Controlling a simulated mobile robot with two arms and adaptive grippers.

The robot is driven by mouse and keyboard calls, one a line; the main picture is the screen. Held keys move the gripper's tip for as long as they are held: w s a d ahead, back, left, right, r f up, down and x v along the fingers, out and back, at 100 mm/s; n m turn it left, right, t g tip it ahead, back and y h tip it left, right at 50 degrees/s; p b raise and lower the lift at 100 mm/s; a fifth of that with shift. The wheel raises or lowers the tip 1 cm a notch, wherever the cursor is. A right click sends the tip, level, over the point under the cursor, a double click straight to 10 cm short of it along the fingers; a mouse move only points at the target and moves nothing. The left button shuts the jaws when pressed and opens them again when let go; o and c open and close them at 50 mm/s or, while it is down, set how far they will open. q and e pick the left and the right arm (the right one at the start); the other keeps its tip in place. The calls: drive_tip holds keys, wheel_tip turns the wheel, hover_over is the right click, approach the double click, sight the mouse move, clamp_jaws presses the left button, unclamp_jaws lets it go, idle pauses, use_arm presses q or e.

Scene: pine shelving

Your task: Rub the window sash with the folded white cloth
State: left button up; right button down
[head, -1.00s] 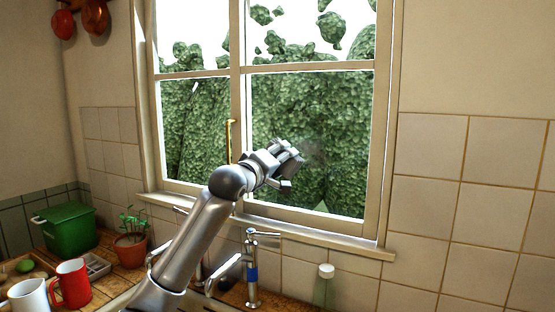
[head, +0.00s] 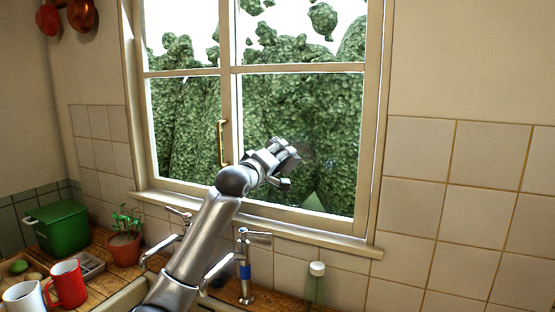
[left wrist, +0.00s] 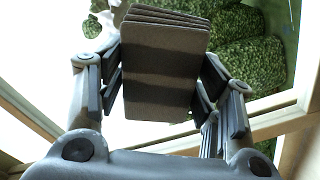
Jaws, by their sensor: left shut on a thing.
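The window sash (head: 230,69) has pale painted bars around several glass panes, with a brass handle (head: 222,142) on its upright bar. My left gripper (head: 285,160) is in front of the lower right pane. It is shut on the folded cloth (left wrist: 165,75), which looks like a layered grey-brown block in shadow in the left wrist view. In the head view the fingers mostly hide the cloth. A faint dark smudge (head: 308,150) shows on the pane beside the gripper. I cannot tell whether the cloth touches the glass. My right gripper is not in view.
Below the sill (head: 300,233) stand two taps, one with a blue band (head: 245,270), and a clear bottle with a white cap (head: 317,285). A potted plant (head: 124,247), green bin (head: 60,228), red mug (head: 67,284) and white mug (head: 24,297) stand at left.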

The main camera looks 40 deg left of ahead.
use_arm(q)
drive_tip(key=shift+p+x, duration=0.45)
drive_tip(key=shift+x, duration=0.4)
